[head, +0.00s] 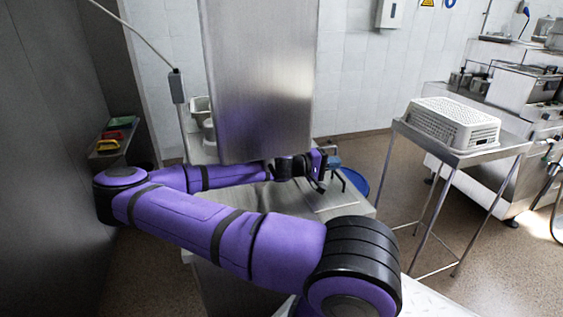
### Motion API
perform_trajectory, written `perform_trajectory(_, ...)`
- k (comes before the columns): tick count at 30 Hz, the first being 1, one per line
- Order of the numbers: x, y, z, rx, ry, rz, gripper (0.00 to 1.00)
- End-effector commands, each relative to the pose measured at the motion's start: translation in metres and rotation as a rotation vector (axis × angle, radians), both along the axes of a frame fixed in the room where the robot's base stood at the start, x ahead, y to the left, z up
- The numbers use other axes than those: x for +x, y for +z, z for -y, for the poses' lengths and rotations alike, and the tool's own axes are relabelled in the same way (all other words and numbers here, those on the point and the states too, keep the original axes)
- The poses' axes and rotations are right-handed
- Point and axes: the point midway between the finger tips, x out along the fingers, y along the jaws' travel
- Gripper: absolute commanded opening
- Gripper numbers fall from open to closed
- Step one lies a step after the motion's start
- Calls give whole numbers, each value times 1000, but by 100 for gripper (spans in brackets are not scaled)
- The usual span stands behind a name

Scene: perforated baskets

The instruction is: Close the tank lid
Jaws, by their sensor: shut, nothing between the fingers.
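A tall stainless steel box-shaped hood (258,85), which I take to be the tank lid, is raised in the upper middle of the head view. Its lower edge hangs above a steel work surface (345,202), with an open gap between them. My purple arm reaches across from the front and bends back under the hood's lower edge. My gripper (320,170) is small and dark, just right of the hood's lower right corner. It is shut and empty. A small blue part and a thin metal bar are close beside it; I cannot tell whether they touch.
A white perforated basket (455,122) lies on a steel side table (490,152) at the right. A blue round container (355,182) is behind the work surface. Coloured items sit on a shelf (110,145) at the left by a dark wall.

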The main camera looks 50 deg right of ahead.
Motion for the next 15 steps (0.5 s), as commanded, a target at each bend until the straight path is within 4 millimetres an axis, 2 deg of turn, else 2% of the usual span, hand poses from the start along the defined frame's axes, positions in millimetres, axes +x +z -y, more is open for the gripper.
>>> perform_trajectory(15, -2, -5, 3, -1, 0, 1, 0)
